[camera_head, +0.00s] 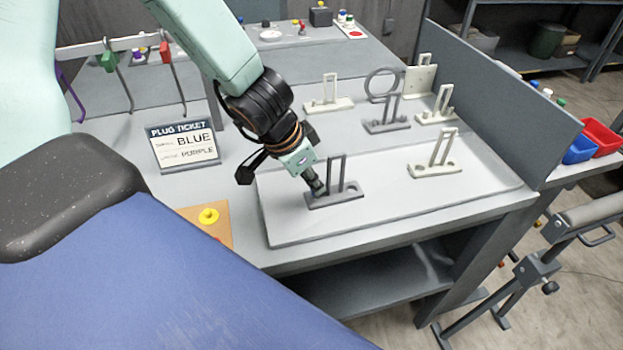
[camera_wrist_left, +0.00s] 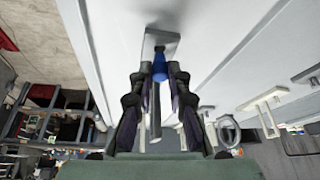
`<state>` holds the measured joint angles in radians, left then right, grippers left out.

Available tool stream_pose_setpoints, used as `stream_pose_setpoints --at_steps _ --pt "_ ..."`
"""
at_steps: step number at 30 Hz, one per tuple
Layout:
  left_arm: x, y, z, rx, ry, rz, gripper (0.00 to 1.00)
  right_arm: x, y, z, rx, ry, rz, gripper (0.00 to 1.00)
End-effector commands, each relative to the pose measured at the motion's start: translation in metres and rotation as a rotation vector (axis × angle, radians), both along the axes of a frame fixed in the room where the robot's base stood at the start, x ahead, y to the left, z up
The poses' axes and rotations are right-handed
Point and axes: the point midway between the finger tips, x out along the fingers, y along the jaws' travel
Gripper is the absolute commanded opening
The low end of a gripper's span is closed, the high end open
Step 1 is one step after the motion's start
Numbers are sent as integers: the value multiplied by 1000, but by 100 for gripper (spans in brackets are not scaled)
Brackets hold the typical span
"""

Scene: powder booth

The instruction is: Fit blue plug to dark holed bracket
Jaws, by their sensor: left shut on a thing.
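A dark bracket (camera_head: 345,195) with an upright loop stands at the left end of the pale tray (camera_head: 400,210). My left gripper (camera_head: 318,190) points down at its left end. In the left wrist view my left gripper (camera_wrist_left: 158,78) is shut on the blue plug (camera_wrist_left: 160,68), which is between the fingertips, against or just over the bracket's plate (camera_wrist_left: 160,42). I cannot tell whether the plug is seated in a hole. The plug is hidden by the fingers in the head view. A second dark bracket (camera_head: 386,126) stands farther back. My right gripper is not in view.
A ticket (camera_head: 185,147) reads BLUE and PURPLE. A yellow plug (camera_head: 208,216) sits on an orange board at the front left.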

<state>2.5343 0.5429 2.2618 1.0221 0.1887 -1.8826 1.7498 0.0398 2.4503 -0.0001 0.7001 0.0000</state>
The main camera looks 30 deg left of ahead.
Motion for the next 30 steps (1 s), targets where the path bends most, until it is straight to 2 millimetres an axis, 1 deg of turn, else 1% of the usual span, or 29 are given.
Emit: stream_pose_setpoints --at_steps 30 --pt "3 1 -7 2 0 -1 5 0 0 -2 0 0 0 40"
